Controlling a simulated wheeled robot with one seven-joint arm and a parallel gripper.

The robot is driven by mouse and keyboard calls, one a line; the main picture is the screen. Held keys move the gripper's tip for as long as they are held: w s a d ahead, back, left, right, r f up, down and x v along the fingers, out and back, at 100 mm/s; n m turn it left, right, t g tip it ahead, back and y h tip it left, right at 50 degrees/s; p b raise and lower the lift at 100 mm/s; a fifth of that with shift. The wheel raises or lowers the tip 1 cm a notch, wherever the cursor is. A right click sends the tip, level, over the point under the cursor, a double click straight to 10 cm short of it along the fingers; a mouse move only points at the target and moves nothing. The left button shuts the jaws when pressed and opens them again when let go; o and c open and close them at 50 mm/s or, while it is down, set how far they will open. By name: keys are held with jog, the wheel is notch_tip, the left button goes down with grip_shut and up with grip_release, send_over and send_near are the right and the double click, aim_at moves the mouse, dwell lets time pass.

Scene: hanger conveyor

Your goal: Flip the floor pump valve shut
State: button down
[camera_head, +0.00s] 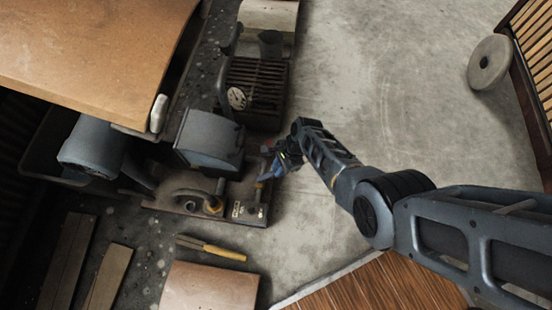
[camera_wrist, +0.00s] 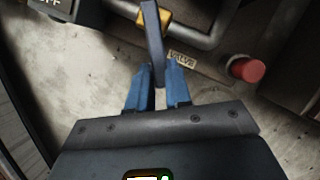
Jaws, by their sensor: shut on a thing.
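My gripper (camera_head: 279,166) reaches in from the right to the front edge of the floor pump's base (camera_head: 170,199). In the wrist view its two blue fingers (camera_wrist: 158,88) are closed on the end of a dark, flat valve lever (camera_wrist: 153,40). The lever runs up from the fingers past a yellow fitting (camera_wrist: 168,17) on a grey pipe. A small plate reading "VALVE" (camera_wrist: 182,59) sits just right of the fingers. In the head view the lever is mostly hidden by my gripper.
A red button (camera_wrist: 247,69) stands right of the lever. A heater-like finned unit with a gauge (camera_head: 237,98) is behind the pump. A yellow-handled tool (camera_head: 225,252) lies on the floor near a tan board (camera_head: 208,287). Open concrete floor (camera_head: 390,80) lies to the right.

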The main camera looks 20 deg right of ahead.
jog(key=shift+s+a+m+t+h+p, duration=0.1)
jog(key=shift+s+a+m+t+p, duration=0.1)
jog(key=shift+s+m+t+p, duration=0.6)
jog(key=shift+s+a+m+t+h+p, duration=0.1)
jog(key=shift+s+a+m+p, duration=0.3)
jog(key=shift+m+p, duration=0.8)
jog(key=shift+s+a+m+t+h+p, duration=0.1)
jog(key=shift+s+m+t+p, duration=0.45)
jog(key=shift+m, duration=0.75)
jog(key=shift+s, duration=0.25)
jog(key=c, duration=1.1)
grip_release()
jog(key=shift+o, duration=0.3)
jog(key=p+v, duration=0.7)
jog(key=shift+r, duration=0.4)
